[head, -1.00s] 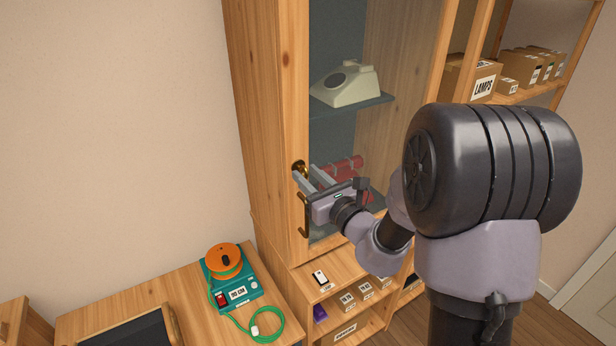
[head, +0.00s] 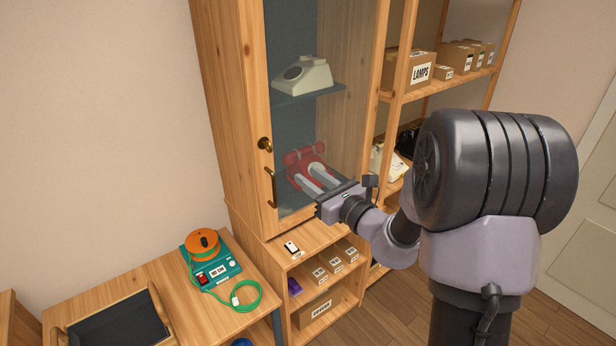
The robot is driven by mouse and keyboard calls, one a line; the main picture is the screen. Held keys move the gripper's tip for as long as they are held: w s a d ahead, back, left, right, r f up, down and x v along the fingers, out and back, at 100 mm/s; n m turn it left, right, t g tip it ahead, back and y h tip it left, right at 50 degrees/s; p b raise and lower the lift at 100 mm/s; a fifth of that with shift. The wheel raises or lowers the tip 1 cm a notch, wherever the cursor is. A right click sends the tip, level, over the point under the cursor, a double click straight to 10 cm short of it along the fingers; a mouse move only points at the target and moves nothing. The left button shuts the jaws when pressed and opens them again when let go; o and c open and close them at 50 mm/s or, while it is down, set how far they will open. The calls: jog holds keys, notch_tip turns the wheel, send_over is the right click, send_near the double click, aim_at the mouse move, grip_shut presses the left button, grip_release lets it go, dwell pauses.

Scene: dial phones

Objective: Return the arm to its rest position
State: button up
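My gripper (head: 312,177) is in front of the cabinet's glass door (head: 300,118), at the height of the lower shelf. Its two pale fingers are spread apart with nothing seen between them. A red phone (head: 301,155) stands behind the glass, and the fingers partly cover it. The door looks closed, with a brass knob (head: 265,144) and a dark bronze handle (head: 271,188) to the left of my gripper. The fingers are apart from both. A cream dial phone (head: 304,75) stands on the shelf above.
A table (head: 120,275) at the lower left holds a teal device with an orange reel (head: 203,243), a green cable and a black tray (head: 118,325). Open shelves with boxes (head: 410,70) stand to the right. A low shelf unit (head: 300,262) is below my gripper.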

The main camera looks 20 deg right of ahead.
jog(key=s+a+r+n+g+y+b, duration=0.1)
jog(key=s+a+n+g+y+b, duration=0.3)
jog(key=s+a+n+g, duration=0.85)
jog(key=s+a+f+n, duration=0.3)
jog(key=s+a+n, duration=0.35)
jog(key=s, duration=0.45)
jog(key=s+d+f+n+t+h+b, duration=0.1)
jog(key=s+d+f+n+h+b, duration=0.2)
jog(key=s+d+n+h, duration=0.5)
jog(key=shift+s+d+f, duration=0.7)
jog(key=shift+d+f, duration=0.05)
jog(key=shift+d, duration=0.15)
jog(key=shift+t, duration=0.25)
